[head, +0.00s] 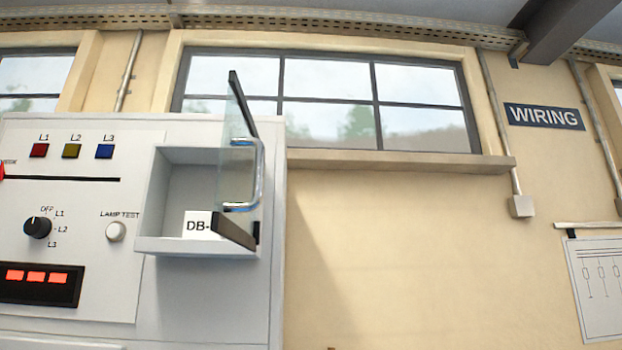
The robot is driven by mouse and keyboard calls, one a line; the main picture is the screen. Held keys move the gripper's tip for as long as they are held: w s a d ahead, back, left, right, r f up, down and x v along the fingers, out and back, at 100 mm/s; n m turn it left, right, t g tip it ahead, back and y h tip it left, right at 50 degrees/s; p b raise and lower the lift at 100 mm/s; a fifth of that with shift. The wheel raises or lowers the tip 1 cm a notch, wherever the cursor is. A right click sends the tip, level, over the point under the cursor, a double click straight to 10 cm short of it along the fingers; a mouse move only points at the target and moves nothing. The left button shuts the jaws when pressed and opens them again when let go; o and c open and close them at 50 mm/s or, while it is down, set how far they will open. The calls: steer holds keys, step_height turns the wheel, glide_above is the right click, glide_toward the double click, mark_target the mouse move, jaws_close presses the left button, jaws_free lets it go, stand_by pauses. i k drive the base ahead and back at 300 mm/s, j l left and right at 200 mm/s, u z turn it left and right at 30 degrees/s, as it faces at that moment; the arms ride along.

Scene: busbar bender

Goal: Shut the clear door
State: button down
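The clear door (235,165) stands open in the head view, swung out from the right side of a grey box (178,170) on the panel. It is a glass pane with dark top and bottom edges and a shiny metal handle (259,175) on its right face. The door is seen nearly edge-on. Inside the open box a white label (200,225) reading "DB-" shows, its right part hidden by the door. My gripper is not in view.
Left of the box, the panel holds coloured L1, L2, L3 squares (72,151), a black selector knob (37,227), a white lamp test button (116,232) and a red-lit display (40,284). Right of the panel is bare wall (420,250) with a WIRING sign (544,117).

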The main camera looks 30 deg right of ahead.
mark_target(222, 225)
steer(key=k+l+z, duration=0.15)
steer(key=k, duration=0.3)
steer(key=k+l+z, duration=0.15)
steer(key=k+l, duration=0.15)
steer(key=k, duration=0.1)
